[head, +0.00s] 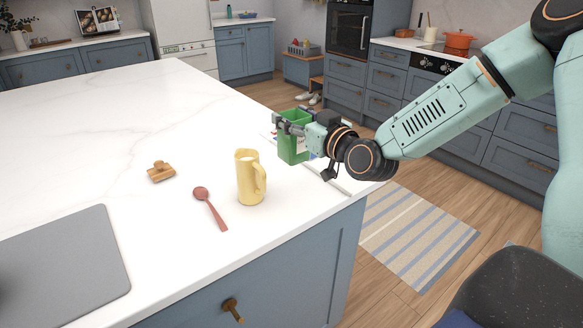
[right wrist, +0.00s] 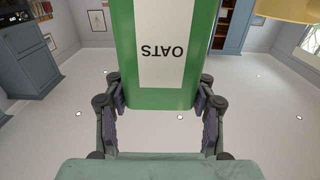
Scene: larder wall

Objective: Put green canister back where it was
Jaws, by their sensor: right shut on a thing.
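The green canister (head: 289,148) is near the right edge of the white island top in the head view. My right gripper (head: 293,124) is shut on it, with the fingers around its upper part. The right wrist view shows the canister (right wrist: 163,98) close up between the two fingers (right wrist: 160,115), with a white label reading OATS upside down. I cannot tell whether its base touches the counter. My left gripper is not in view.
A yellow mug (head: 248,180) stands in front and left of the canister. A reddish spoon (head: 210,208) and a small wooden item (head: 160,171) lie farther left. A flat item (head: 342,180) lies partly hidden under my gripper. A grey mat (head: 65,265) lies front left.

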